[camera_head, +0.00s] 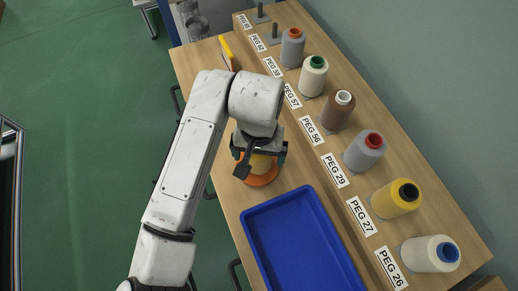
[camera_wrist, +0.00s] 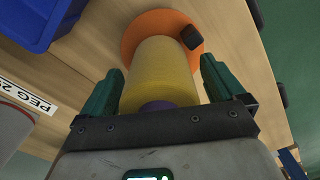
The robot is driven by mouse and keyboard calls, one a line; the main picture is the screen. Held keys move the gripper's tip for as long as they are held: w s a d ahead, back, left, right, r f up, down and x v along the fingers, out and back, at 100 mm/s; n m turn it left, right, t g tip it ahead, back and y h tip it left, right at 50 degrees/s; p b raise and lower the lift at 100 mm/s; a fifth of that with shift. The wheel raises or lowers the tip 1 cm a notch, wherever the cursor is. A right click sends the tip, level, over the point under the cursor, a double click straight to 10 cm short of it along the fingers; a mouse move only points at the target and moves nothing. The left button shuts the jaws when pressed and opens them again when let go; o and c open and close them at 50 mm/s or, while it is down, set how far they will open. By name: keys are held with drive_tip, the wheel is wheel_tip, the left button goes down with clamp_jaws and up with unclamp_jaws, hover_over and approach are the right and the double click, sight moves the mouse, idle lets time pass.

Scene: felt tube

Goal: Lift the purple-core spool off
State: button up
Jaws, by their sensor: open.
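A yellow spool (camera_wrist: 160,75) with a purple core (camera_wrist: 158,106) stands on a round orange base (camera_wrist: 140,30) in the wrist view. In the head view my arm hides most of the spool, and a little yellow (camera_head: 261,163) and the orange base (camera_head: 264,180) show under my gripper (camera_head: 259,154). My gripper is open, with one green finger on each side of the spool in the wrist view (camera_wrist: 160,68). A gap shows on the right; I cannot tell whether the left finger touches.
A blue tray (camera_head: 249,227) lies close by on the wooden table (camera_head: 232,195). Labelled pegs line the back, several bearing spools, such as the grey red-core spool (camera_head: 362,153) and the brown spool (camera_head: 336,113). A small dark block (camera_wrist: 191,37) shows over the orange base.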

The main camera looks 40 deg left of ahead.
drive_tip(key=shift+c, duration=0.2)
drive_tip(key=c, duration=1.3)
drive_tip(key=shift+r+p, duration=3.55)
